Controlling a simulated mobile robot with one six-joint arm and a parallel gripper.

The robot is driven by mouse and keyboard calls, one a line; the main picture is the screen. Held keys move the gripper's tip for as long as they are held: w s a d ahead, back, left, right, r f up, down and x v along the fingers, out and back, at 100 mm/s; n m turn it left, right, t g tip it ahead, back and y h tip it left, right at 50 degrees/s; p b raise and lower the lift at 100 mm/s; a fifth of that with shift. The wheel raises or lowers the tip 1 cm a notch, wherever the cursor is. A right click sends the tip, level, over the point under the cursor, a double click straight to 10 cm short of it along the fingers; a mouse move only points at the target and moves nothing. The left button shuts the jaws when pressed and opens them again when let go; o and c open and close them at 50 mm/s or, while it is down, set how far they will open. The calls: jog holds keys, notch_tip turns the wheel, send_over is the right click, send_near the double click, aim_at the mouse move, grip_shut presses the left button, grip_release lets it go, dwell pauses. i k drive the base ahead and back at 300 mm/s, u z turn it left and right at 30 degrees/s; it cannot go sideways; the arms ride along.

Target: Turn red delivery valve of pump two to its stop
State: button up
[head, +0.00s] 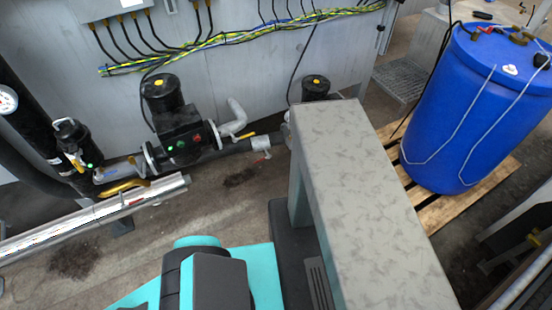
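A black pump (180,130) with a yellow dot on its motor and green and red lights stands by the grey wall. A smaller dark pump (75,145) with a green light stands to its left. Another motor top with a yellow dot (315,84) shows further right, its lower part hidden behind a grey beam. I cannot tell which is pump two. Yellow handles (122,187) (247,135) sit on the pipework. No red valve handle shows clearly; a small red patch (135,202) lies by the silvery pipe. My gripper is not in view.
The speckled grey beam (355,190) blocks the middle. A blue barrel (475,110) stands on a wooden pallet (425,205) at right. A silvery pipe (90,225) runs along the left. Bare stained floor (170,235) lies before the pumps. A pressure gauge (6,100) is at far left.

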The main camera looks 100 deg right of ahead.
aim_at(262, 160)
jog(key=z, duration=1.15)
jog(key=i, duration=1)
jog(key=z, duration=0.2)
jog(key=k, duration=0.3)
jog(key=u, duration=0.05)
